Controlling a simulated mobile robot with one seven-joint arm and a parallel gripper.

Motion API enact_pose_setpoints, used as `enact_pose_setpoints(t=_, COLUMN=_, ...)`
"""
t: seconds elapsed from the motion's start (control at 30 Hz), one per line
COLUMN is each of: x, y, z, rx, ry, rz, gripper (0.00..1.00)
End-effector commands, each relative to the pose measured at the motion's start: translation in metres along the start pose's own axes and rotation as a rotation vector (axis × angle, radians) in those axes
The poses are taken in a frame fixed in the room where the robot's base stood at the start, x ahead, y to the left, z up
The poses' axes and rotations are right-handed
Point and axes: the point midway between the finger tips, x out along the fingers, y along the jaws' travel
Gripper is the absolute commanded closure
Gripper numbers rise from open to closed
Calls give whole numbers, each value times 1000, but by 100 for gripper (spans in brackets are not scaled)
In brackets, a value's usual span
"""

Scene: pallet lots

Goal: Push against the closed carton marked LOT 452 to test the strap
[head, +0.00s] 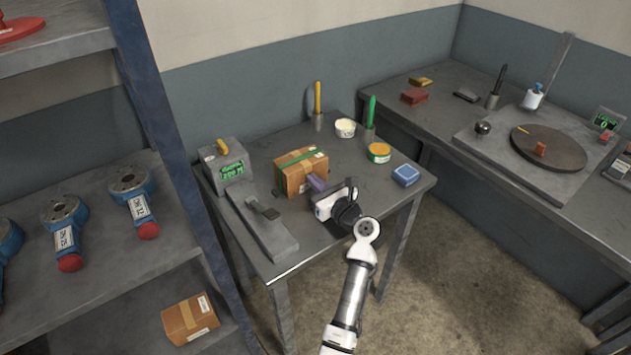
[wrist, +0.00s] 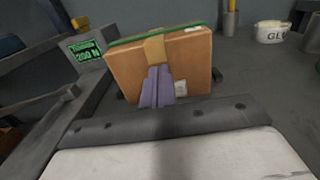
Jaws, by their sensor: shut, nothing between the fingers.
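A closed brown carton (head: 293,181) with a green strap over its top and tan tape stands upright on the small table. In the wrist view the carton (wrist: 195,60) fills the upper middle, with a white label low on its face. The lot number is too small to read. My gripper (head: 317,182) is shut and empty, its purple fingers pointing at the carton's near face. In the wrist view the shut fingers (wrist: 157,72) overlap the face below the tape. I cannot tell whether they touch it.
A grey gauge box (head: 226,166) with a green display reading 200 N stands left of the carton. A grey rail plate (head: 275,238), a blue box (head: 405,175), an orange-topped tin (head: 379,153) and a white tub (head: 345,128) are around it. Another carton (head: 190,318) lies on the lower shelf.

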Motion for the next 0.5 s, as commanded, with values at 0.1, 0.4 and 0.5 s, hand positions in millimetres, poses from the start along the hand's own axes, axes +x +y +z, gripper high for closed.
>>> enact_pose_setpoints(t=0.1, x=-11, y=-1, z=1, rx=1, ry=2, rz=-3, gripper=100)
enact_pose_setpoints(t=0.4, x=-36, y=-1, z=1, rx=2, ry=2, rz=-3, gripper=100)
enact_pose_setpoints(t=0.5, x=-44, y=-1, z=0, rx=1, ry=2, rz=-4, gripper=100)
